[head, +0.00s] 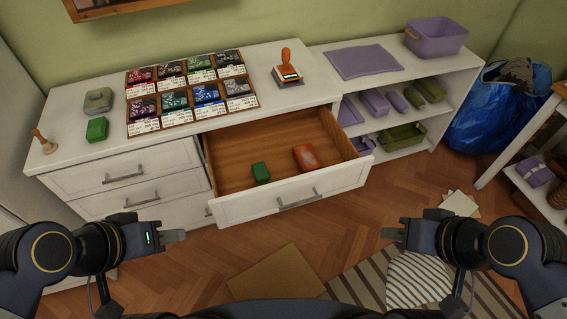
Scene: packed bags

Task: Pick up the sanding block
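An open drawer (240,207) in the white dresser holds a reddish-brown block (306,157) and a smaller green block (261,173). The reddish-brown block looks most like the sanding block, but I cannot tell for sure. Another green block (97,129) lies on the dresser top at the left, near a grey-green lidded item (98,101). My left gripper (174,236) is in front of the dresser, below and left of the drawer. My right gripper (393,235) is below and right of the drawer. Both are apart from every block, and their finger gaps are unclear.
A rack of small labelled packs (188,91) and an orange-handled stamp (287,68) sit on the dresser top (75,150). A shelf with purple boxes (437,37) stands at right, beside a blue bag (497,112). Cardboard (275,275) lies on the floor.

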